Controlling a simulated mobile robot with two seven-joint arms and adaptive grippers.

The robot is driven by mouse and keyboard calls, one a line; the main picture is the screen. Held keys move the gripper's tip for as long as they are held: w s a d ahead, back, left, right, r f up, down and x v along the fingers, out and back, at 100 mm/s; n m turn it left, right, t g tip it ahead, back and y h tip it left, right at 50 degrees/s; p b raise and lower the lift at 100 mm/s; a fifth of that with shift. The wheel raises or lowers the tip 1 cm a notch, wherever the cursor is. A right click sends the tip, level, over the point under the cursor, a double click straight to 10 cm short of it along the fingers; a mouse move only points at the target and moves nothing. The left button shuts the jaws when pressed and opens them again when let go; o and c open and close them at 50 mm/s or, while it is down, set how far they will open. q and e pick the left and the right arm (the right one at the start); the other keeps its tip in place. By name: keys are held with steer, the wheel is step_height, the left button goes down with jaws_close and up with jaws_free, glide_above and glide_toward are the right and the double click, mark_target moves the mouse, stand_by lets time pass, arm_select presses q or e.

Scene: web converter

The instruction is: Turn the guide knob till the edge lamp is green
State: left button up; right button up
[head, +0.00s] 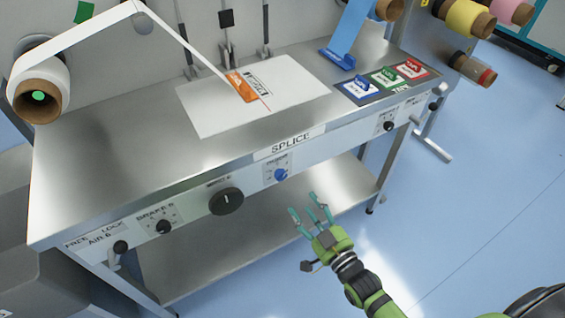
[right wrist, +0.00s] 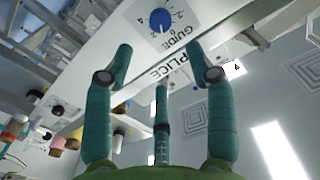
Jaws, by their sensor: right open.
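The guide knob (head: 281,174) is a small blue knob on the front panel of the steel table, under the SPLICE label. In the right wrist view the blue guide knob (right wrist: 160,19) sits beyond the fingertips, with a number scale and the word GUIDE beside it. My right gripper (head: 311,206) is open and empty, in front of the panel, below and right of the knob, apart from it. Its three green fingers are spread in the right wrist view (right wrist: 160,62). I cannot make out an edge lamp. My left gripper is not in view.
The steel table (head: 120,190) also carries a large black knob (head: 226,201) left of the guide knob and a brake knob (head: 164,227) further left. A white sheet with an orange piece (head: 241,87) lies on top. Floor in front is clear.

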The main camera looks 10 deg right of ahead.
mark_target(283, 178)
steer(key=w+a+n, duration=0.1)
steer(key=w, duration=0.2)
steer(key=w+a+n, duration=0.1)
steer(key=w+n, duration=0.1)
steer(key=w, duration=0.1)
steer(key=w+a+n+b, duration=0.1)
steer(key=w, duration=0.2)
steer(key=shift+w+f, duration=0.1)
steer(key=shift+w, duration=0.25)
jaws_close()
